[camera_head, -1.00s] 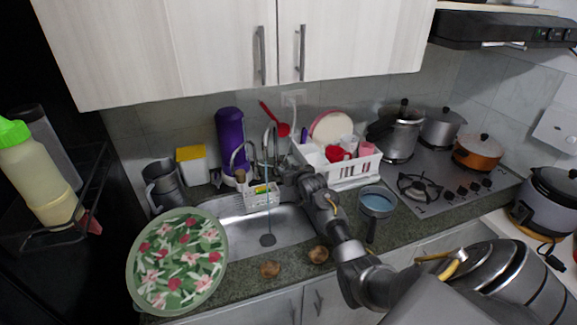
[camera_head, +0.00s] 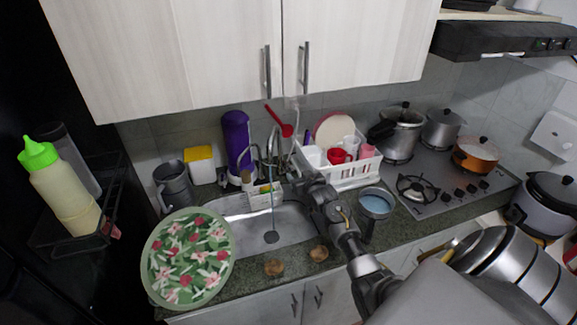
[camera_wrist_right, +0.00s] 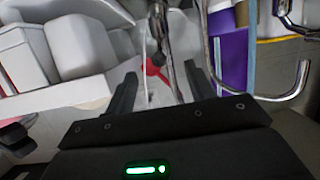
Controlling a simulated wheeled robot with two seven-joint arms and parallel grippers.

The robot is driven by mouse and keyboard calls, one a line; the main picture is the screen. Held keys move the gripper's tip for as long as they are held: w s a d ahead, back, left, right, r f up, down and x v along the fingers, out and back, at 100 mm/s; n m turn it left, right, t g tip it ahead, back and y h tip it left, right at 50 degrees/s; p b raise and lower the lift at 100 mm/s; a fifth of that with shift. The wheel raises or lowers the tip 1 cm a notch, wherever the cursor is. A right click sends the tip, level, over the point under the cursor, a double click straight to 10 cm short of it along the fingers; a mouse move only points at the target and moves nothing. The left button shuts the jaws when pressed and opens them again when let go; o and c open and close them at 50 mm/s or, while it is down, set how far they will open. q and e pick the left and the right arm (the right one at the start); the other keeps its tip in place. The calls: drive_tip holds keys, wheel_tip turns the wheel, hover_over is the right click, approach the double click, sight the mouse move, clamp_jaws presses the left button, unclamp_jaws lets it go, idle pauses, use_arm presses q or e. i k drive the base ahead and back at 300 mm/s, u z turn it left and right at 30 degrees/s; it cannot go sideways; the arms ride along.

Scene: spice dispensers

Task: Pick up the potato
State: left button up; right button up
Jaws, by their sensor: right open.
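Two round brown potatoes lie on the dark counter's front edge below the sink: one potato (camera_head: 274,267) to the left and another potato (camera_head: 319,253) to the right. My right gripper (camera_head: 298,167) is above the back of the sink near the dish rack, beyond the potatoes and away from both. In the right wrist view my right gripper (camera_wrist_right: 162,88) has its two dark fingers apart with nothing between them. No potato shows in that view. My left gripper is not in view.
A sink (camera_head: 250,230) with a running tap lies behind the potatoes. A floral tray (camera_head: 150,285) stands left. The white dish rack (camera_head: 352,174), a small pot (camera_head: 376,202) of blue liquid and the stove (camera_head: 450,185) are to the right. The purple bottle (camera_wrist_right: 232,60) shows near my right fingers.

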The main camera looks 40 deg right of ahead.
sight(272, 266)
drive_tip(key=k, duration=1)
